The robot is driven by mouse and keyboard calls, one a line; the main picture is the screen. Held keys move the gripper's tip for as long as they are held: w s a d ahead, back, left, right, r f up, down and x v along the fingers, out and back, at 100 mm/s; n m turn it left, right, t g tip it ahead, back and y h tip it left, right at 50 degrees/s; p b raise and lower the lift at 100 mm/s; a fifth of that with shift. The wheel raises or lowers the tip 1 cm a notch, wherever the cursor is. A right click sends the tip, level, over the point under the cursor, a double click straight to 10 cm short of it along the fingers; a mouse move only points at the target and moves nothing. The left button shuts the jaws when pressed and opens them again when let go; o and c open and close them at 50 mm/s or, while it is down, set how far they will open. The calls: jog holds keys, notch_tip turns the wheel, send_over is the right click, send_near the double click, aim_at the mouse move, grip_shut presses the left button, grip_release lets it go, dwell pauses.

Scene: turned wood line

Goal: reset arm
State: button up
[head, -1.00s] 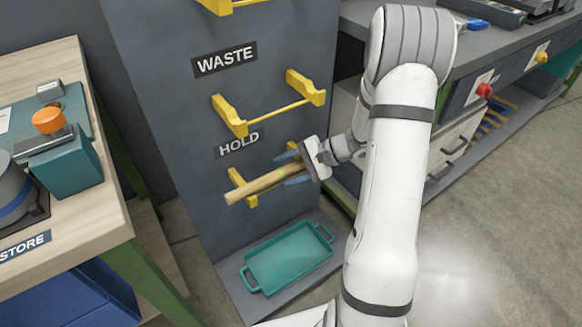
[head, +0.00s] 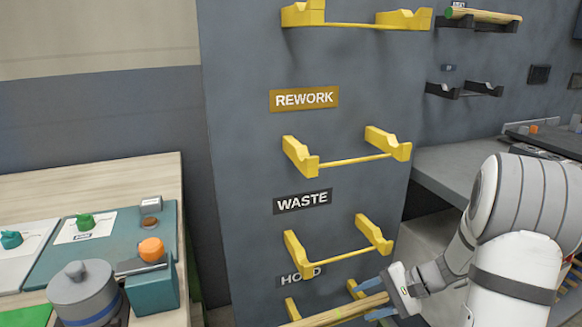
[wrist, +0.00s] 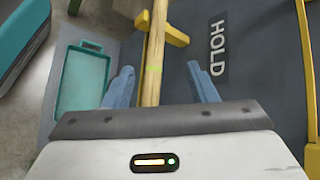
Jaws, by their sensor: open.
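My gripper (head: 376,300) is at the lower right of the head view, beside the grey panel. Its two blue fingers are spread apart. A pale turned wood rod (head: 340,315) rests on the yellow bracket (head: 355,289) just below the HOLD label (head: 300,276). The head view cuts off its lower part. In the wrist view the rod (wrist: 153,60) runs between the open fingers (wrist: 160,80), with visible gaps on both sides. A yellow bracket arm (wrist: 173,36) shows beside it.
Empty yellow brackets (head: 338,248) (head: 345,160) sit higher on the panel, near the WASTE (head: 303,201) and REWORK (head: 304,98) labels. A bench (head: 80,185) with devices stands left. A teal tray (wrist: 83,80) shows in the wrist view. A grey counter (head: 455,168) is at right.

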jog(key=s+a+r+n+h+p, duration=0.2)
jog(key=s+r+p, duration=0.3)
jog(key=r, duration=0.7)
jog(key=s+a+r+n+h+p, duration=0.1)
jog(key=s+r+n+h+p, duration=0.3)
jog(key=r+p, duration=0.6)
jog(key=s+a+r+n+h+p, duration=0.2)
jog(key=s+r+p, duration=0.5)
jog(key=r, duration=0.6)
jog(key=s+n+h, duration=0.1)
jog(key=h, duration=0.1)
jog(key=shift+a+r+t+h, duration=0.3)
